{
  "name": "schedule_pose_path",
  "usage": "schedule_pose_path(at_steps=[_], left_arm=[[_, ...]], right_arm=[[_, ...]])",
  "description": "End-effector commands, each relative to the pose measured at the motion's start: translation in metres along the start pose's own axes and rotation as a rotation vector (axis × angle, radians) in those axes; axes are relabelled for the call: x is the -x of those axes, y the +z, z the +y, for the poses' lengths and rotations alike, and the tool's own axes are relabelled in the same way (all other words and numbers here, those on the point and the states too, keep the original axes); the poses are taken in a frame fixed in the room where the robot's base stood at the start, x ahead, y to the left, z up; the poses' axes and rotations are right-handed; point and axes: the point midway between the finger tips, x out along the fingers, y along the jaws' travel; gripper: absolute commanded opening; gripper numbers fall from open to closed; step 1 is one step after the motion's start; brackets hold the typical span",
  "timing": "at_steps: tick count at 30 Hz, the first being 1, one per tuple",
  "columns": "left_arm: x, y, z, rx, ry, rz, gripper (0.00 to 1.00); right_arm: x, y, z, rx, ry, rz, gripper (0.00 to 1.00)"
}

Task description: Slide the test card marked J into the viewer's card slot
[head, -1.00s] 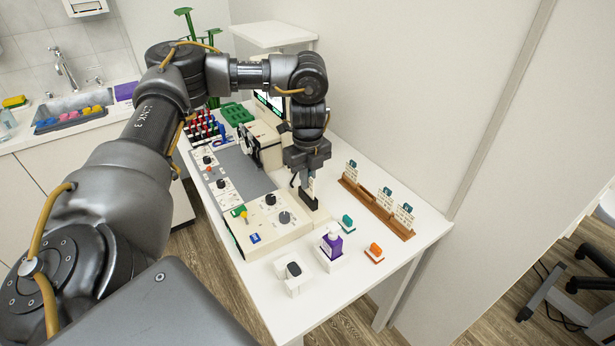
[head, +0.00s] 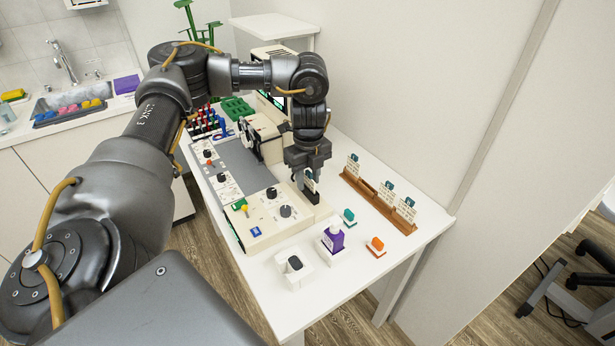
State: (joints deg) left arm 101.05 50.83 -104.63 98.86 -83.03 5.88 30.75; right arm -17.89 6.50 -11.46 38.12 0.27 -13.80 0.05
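My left gripper (head: 310,178) points down over the near right end of the beige viewer (head: 262,222). It is shut on a small white card (head: 311,183), upright between the fingers; its letter is too small to read. The card's lower end is at a small black holder or slot piece (head: 312,197); I cannot tell whether it is inside or just above it. A brown wooden rack (head: 361,187) to the right holds upright cards (head: 353,167) with teal marks, with a gap between the first and the others. My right gripper is not in view.
A green tray (head: 237,108) is at the back. A wall runs along the right.

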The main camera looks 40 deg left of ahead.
Motion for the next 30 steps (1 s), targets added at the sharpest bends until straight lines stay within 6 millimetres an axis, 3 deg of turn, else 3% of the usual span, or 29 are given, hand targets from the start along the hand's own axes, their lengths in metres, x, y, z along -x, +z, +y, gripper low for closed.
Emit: schedule_pose_path(at_steps=[8,21,30], left_arm=[[-0.003,0.000,0.000,0.000,0.000,0.000,0.33],[0.086,0.002,0.001,0.000,-0.004,-0.001,0.33],[0.107,0.003,0.001,0.000,-0.002,0.003,0.33]], right_arm=[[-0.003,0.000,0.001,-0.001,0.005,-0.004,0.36],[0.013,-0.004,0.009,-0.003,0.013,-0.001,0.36],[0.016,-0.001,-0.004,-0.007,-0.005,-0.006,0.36]])
